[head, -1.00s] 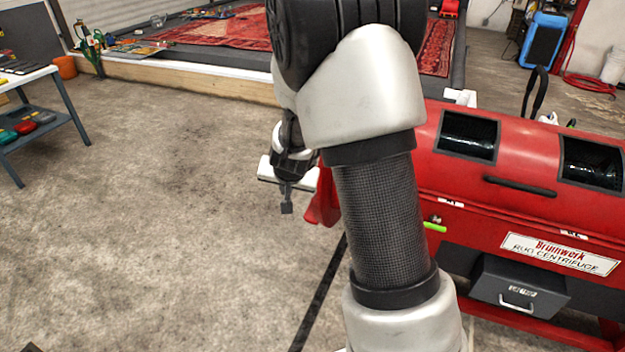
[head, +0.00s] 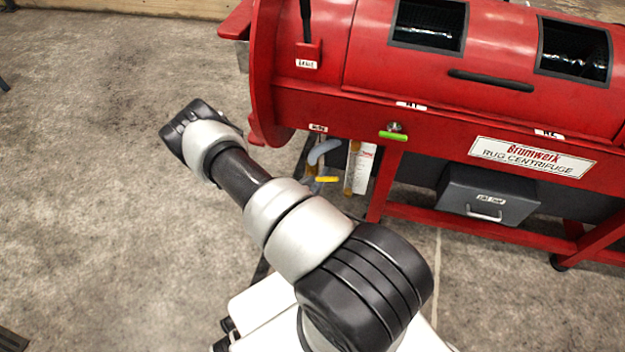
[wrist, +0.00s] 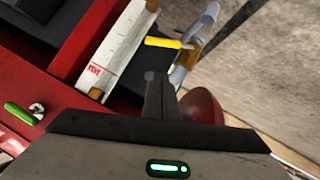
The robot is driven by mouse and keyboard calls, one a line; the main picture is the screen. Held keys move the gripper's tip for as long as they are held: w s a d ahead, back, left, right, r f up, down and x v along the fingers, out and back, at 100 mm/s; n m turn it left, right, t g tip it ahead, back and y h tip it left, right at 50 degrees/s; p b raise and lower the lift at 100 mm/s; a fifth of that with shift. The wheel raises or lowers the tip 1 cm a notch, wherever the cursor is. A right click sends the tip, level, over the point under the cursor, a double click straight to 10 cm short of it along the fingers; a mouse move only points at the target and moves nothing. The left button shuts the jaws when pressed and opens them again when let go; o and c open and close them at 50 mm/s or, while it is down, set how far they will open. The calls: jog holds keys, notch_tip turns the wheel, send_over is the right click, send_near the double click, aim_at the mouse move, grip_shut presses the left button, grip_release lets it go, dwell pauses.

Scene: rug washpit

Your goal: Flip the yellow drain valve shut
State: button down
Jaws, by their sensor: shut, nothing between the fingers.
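The yellow drain valve handle (head: 326,180) is under the left end of the red centrifuge, low on a pipe with a grey bent section (head: 322,151). It sticks out sideways to the right of the pipe. In the wrist view the yellow handle (wrist: 163,43) lies just beyond my fingertips, crosswise to the grey and brass pipe (wrist: 190,57). My gripper (wrist: 157,76) is shut and empty, pointing toward the handle with a visible gap. In the head view my gripper is hidden; only my forearm and wrist show, left of the valve.
The red centrifuge (head: 350,115) fills the upper right. A green handle (head: 393,135) sits on its front, right of the valve. A white labelled gauge panel (head: 360,168) stands close beside the valve. A grey drawer box (head: 488,194) hangs lower right. Concrete floor at left is clear.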

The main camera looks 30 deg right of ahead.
jog(key=b, duration=0.3)
send_near(328, 178)
jog(key=w+d, duration=0.3)
jog(key=w, duration=0.1)
jog(key=shift+s+d+f, duration=0.15)
jog(key=shift+d+f, duration=0.25)
jog(key=shift+f, duration=0.25)
jog(key=shift+s+d+f, duration=0.15)
jog(key=shift+d+f, duration=0.3)
jog(key=shift+f, duration=0.25)
jog(key=shift+s+d+r+m+y+p, duration=0.1)
jog(key=shift+s+d+m+y+p, duration=0.15)
jog(key=shift+p, duration=0.3)
jog(key=shift+s+d+f+m+t+y+p, duration=0.15)
jog(key=shift+s+f+m+t+y+p, duration=0.15)
jog(key=shift+m+t+y+p, duration=0.35)
jog(key=f, duration=0.1)
jog(key=f+b, duration=0.1)
jog(key=shift+s+d+f+m+t, duration=0.25)
jog(key=shift+f+m+t, duration=0.05)
jog(key=shift+t, duration=0.05)
jog(key=shift+r, duration=0.1)
